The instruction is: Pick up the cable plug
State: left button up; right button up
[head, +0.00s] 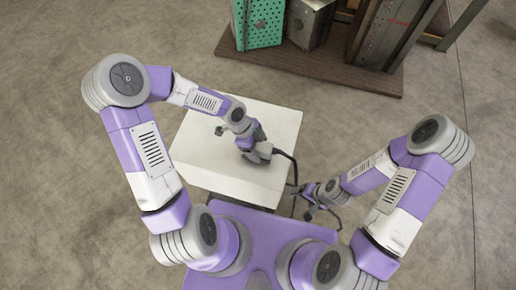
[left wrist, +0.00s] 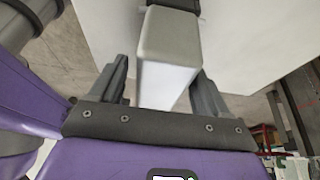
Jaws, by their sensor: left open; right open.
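The cable plug (left wrist: 170,45) is a pale grey, box-shaped body in the left wrist view, with a black part at its far end. In the head view the plug (head: 264,149) is a small grey shape on the white block (head: 205,165), partly hidden by my left gripper. My left gripper (head: 256,152) is open over it. In the left wrist view its two fingers (left wrist: 160,85) stand on either side of the plug; contact is not clear. My right gripper (head: 304,203) is open and empty, low beside the block's right front edge.
A black cable (head: 293,165) runs from the plug over the block's right edge and down near my right gripper. A brown board (head: 300,66) with a green perforated piece (head: 260,22) and metal mould bases (head: 392,30) lies behind.

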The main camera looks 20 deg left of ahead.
pick_arm(q)
jog(key=shift+f, duration=0.25)
dwell(0.5)
jog(key=shift+c, duration=0.4)
jog(key=c, duration=1.3)
